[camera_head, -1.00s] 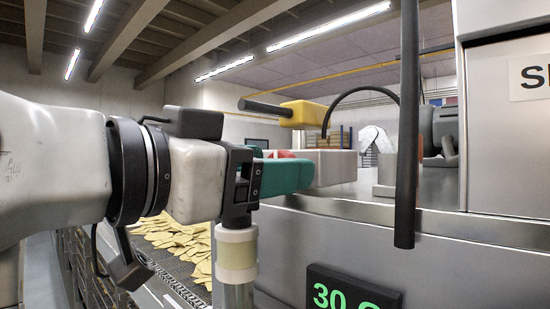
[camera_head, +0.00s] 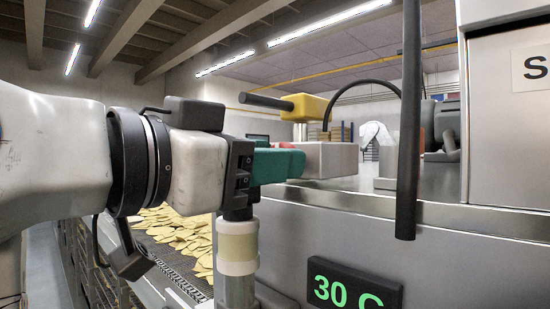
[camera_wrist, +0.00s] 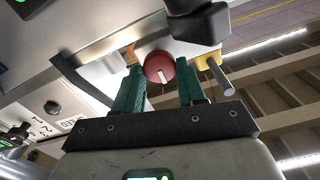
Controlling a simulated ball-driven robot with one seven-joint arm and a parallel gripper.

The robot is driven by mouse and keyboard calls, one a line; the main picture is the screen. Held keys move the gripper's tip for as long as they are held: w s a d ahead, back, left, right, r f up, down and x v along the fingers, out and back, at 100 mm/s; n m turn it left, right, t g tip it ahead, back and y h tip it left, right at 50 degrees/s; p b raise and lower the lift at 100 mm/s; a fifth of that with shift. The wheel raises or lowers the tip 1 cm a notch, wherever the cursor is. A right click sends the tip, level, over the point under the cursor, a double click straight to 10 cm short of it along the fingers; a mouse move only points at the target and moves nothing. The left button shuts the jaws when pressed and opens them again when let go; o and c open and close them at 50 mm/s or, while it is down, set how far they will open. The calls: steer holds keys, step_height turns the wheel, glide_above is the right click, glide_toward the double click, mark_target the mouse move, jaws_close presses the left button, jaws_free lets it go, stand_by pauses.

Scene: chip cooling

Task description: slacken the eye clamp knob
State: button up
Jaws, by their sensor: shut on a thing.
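The red knob (camera_wrist: 159,66) with a white mark line on its face sits between the two green fingers of my gripper (camera_wrist: 160,84) in the wrist view. The fingers are closed on its sides. In the head view my gripper (camera_head: 292,163) reaches in from the left to a pale block (camera_head: 331,159) on the machine's edge. Only a sliver of red shows there; the fingers hide most of the knob. A yellow unit (camera_head: 303,107) with a dark rod stands above the block.
A dark vertical post (camera_head: 408,130) stands right of the block. A black cable (camera_head: 360,86) arches behind it. A display (camera_head: 350,287) reading 30 C is on the metal front below. A belt with yellow chips (camera_head: 178,235) runs at lower left.

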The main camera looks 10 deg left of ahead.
steer(key=shift+f, duration=0.1)
steer(key=shift+f+m+b, duration=0.1)
steer(key=shift+m+b, duration=4.05)
steer(key=shift+m, duration=3.75)
steer(key=o, duration=1.1)
steer(key=shift+c, duration=0.2)
steer(key=shift+s, duration=0.1)
